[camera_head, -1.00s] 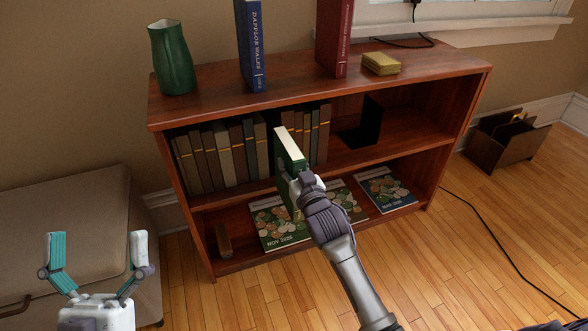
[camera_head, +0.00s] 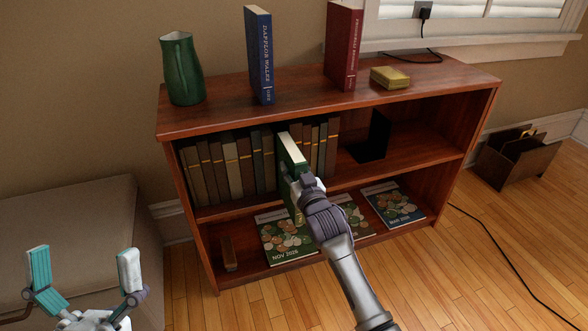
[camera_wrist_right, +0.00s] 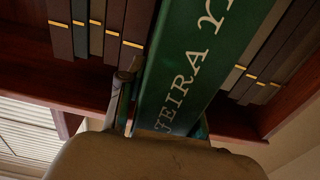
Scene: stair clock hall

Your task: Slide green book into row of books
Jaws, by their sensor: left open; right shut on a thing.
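The green book (camera_head: 291,152) is upright, its pale page edge upward, at the gap in the row of brown and grey books (camera_head: 232,168) on the middle shelf. My right gripper (camera_head: 300,188) is shut on its near part. In the right wrist view the green spine (camera_wrist_right: 190,70) with pale lettering lies between dark books (camera_wrist_right: 98,30) and books on the other side (camera_wrist_right: 268,80). How deep it sits, and whether it touches its neighbours, I cannot tell. My left gripper (camera_head: 84,262) is open and empty, at the lower left, away from the shelf.
A green jug (camera_head: 182,70), blue book (camera_head: 260,55), red book (camera_head: 343,45) and yellow box (camera_head: 390,77) stand on top of the bookcase. A black bookend (camera_head: 375,138) is right of the row. Magazines (camera_head: 287,240) lie below. A padded bench (camera_head: 70,225) is at left.

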